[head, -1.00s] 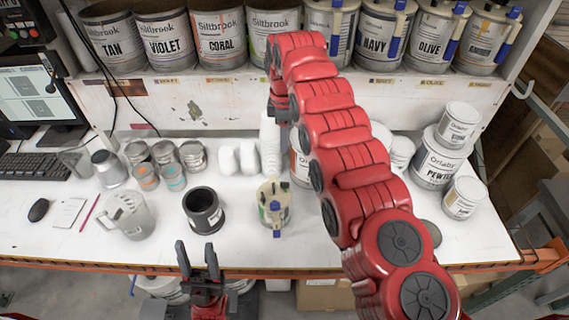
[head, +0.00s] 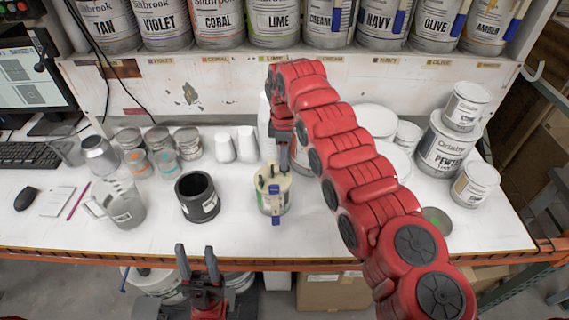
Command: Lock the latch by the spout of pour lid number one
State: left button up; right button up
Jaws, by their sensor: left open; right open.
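Small dark parts stick up from the lid. The latch faces the front edge; whether it is locked is too small to tell. I cannot read a number on the lid. My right gripper (head: 284,158) points down just behind the lid's back right edge, open, its fingers partly hidden; I cannot tell whether it touches. My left gripper (head: 197,264) is open and empty in front of the table edge.
A dark empty cup (head: 197,197) and a clear jug (head: 121,203) stand left of the can. White cups (head: 237,145) stand behind. The shelf above holds several labelled paint cans (head: 273,24).

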jog(key=shift+w+f+p, duration=0.1)
jog(key=shift+f+p, duration=0.25)
jog(key=shift+f, duration=1.05)
grip_shut()
